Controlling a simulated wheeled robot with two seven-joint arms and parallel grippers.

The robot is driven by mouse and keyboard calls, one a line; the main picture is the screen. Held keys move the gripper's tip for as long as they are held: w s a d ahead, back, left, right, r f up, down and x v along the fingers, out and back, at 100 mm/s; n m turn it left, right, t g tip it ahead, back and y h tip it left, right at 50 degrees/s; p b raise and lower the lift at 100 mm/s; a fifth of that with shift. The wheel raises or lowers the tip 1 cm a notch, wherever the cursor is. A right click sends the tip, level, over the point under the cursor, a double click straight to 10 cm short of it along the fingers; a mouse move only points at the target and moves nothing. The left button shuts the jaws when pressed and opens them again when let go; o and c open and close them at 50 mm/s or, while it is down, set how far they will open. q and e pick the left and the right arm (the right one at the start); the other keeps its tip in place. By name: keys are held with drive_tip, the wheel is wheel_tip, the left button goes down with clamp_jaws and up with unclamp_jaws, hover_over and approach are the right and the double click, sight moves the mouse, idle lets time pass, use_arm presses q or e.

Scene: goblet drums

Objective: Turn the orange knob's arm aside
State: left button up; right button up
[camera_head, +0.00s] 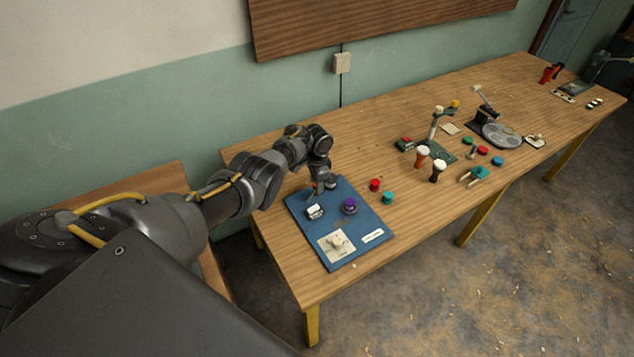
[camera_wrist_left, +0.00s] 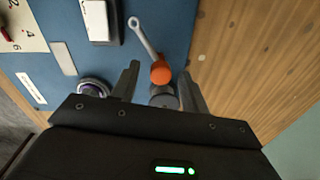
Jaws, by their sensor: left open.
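The orange knob (camera_wrist_left: 160,74) shows in the left wrist view, on the blue board (camera_wrist_left: 178,25). Its grey arm (camera_wrist_left: 145,40) reaches up and left across the board and ends in a small ring. A grey round part (camera_wrist_left: 163,97) shows just below the knob in that view. My left gripper (camera_wrist_left: 159,70) is open, with one finger on each side of the knob; I cannot tell whether either touches it. In the head view my left gripper (camera_head: 322,187) is at the board's far edge, and the orange knob cannot be made out there. My right gripper is not in view.
The blue board also carries a white switch (camera_head: 315,211), a purple knob (camera_head: 349,205) and a pale dial plate (camera_head: 336,244). Red (camera_head: 375,185) and teal (camera_head: 388,198) buttons stand right of the board. Small goblet drums (camera_head: 422,156) and other items stand farther along the wooden table (camera_head: 430,220).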

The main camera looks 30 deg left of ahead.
use_arm(q)
wheel_tip(320, 180, up, 11)
drive_tip(key=p, duration=0.3)
drive_tip(key=shift+s+d, duration=0.15)
drive_tip(key=shift+f, duration=0.1)
